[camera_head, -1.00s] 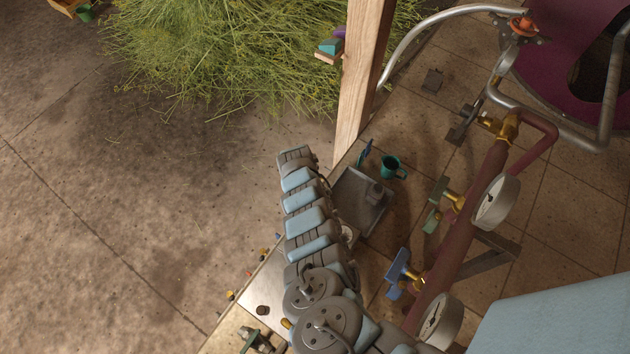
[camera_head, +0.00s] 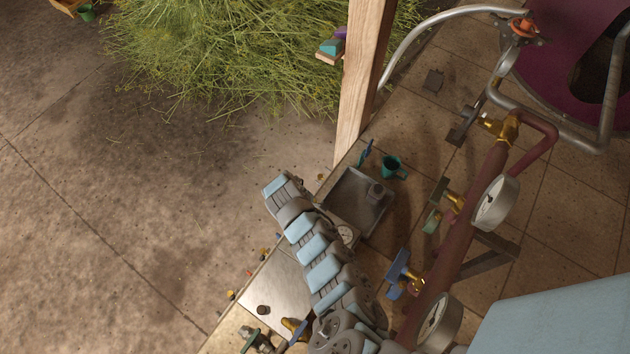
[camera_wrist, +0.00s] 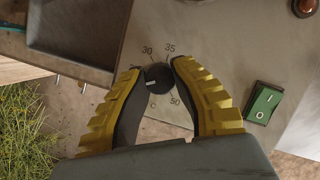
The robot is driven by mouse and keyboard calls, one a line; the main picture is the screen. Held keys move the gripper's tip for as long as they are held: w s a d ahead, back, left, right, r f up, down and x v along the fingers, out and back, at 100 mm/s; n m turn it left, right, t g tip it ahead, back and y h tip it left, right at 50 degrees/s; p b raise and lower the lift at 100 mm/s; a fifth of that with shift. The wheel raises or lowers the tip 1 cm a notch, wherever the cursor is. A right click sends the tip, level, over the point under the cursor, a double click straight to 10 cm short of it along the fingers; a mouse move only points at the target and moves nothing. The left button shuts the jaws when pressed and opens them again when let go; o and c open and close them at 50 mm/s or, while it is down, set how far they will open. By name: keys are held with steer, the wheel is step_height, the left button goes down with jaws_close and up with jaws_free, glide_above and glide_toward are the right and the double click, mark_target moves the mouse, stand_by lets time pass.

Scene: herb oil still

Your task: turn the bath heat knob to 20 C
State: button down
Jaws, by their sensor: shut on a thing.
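The bath heat knob (camera_wrist: 158,78) is a small dark round knob with a white pointer mark, on a pale panel (camera_wrist: 210,50) in the wrist view. The mark points left and slightly down, toward my left finger. Printed numbers 30, 35 and 50 and a letter C show around the knob; other labels are hidden by my fingers. My gripper (camera_wrist: 158,80), with yellow ribbed fingers, is shut on the knob, one fingertip at each side. In the head view my arm covers the knob, and I cannot make out the gripper there.
A green rocker switch (camera_wrist: 263,103) sits right of the knob. A grey tray (camera_wrist: 70,58) lies at upper left, and an amber round lamp (camera_wrist: 304,7) at upper right. In the head view, a blue-handled valve (camera_head: 397,275) and a wooden post (camera_head: 357,80) stand near my arm.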

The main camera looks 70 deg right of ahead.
steer(key=shift+s+n+h, duration=0.1)
steer(key=shift+n+h, duration=0.4)
steer(key=shift+n, duration=1.1)
steer(key=c, duration=0.8)
jaws_free()
steer(key=v, duration=1.2)
steer(key=shift+a, duration=0.1)
